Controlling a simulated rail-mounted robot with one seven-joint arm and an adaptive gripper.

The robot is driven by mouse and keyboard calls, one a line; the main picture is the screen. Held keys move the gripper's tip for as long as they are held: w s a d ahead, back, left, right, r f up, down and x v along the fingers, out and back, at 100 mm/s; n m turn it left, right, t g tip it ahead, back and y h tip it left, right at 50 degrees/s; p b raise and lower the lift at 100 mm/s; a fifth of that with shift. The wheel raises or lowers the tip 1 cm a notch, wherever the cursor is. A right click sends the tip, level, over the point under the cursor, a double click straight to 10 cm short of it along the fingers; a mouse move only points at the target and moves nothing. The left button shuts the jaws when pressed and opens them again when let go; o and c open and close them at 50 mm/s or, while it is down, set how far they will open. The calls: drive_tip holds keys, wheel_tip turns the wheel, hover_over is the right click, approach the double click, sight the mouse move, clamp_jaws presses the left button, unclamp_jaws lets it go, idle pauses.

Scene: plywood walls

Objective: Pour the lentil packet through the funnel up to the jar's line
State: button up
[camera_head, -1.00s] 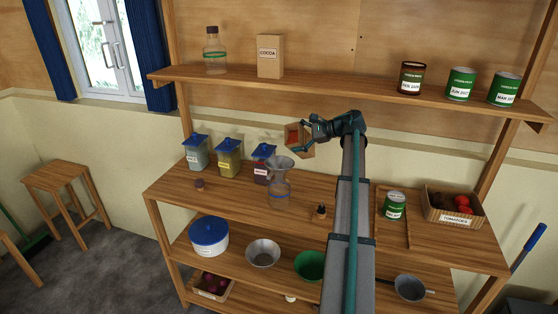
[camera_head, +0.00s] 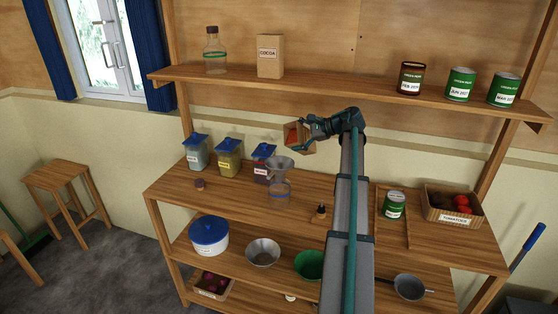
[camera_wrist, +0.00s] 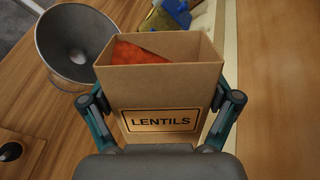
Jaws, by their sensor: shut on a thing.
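My gripper (camera_wrist: 161,112) is shut on the brown lentil packet (camera_wrist: 155,88), one finger on each side. The packet's top is open and red-orange lentils show inside. In the head view the packet (camera_head: 304,141) is held above the counter, tilted, to the upper right of the funnel. The grey metal funnel (camera_head: 280,163) sits in the mouth of the clear glass jar (camera_head: 279,190), which has a blue line around it. The funnel also shows at the upper left of the wrist view (camera_wrist: 84,37), apart from the packet. The jar looks empty.
Blue-lidded containers (camera_head: 228,158) stand behind and left of the jar. The upper shelf (camera_head: 330,85) is above. A green tin (camera_head: 393,205) and a tomato crate (camera_head: 453,217) are further right.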

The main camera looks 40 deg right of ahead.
sight(285, 134)
drive_tip(key=shift+a+r+n+h, duration=0.15)
drive_tip(key=shift+r+n+h, duration=0.45)
drive_tip(key=shift+h, duration=0.2)
idle(0.9)
drive_tip(key=shift+a+r+n+h+b, duration=0.15)
drive_tip(key=shift+r+n+h+b, duration=0.25)
drive_tip(key=shift+b, duration=0.45)
idle(0.6)
drive_tip(key=shift+s+a+r+n+h+b, duration=0.15)
drive_tip(key=shift+a+n+h+b, duration=0.2)
drive_tip(key=shift+a+b, duration=0.2)
drive_tip(key=shift+s+a+r+n+h+b, duration=0.15)
drive_tip(key=shift+a+n+h+b, duration=0.15)
drive_tip(key=shift+a+b, duration=0.2)
idle(1.3)
drive_tip(key=shift+a+r+n+h+b, duration=0.35)
drive_tip(key=shift+h+b, duration=0.2)
drive_tip(key=shift+b, duration=0.15)
idle(1.7)
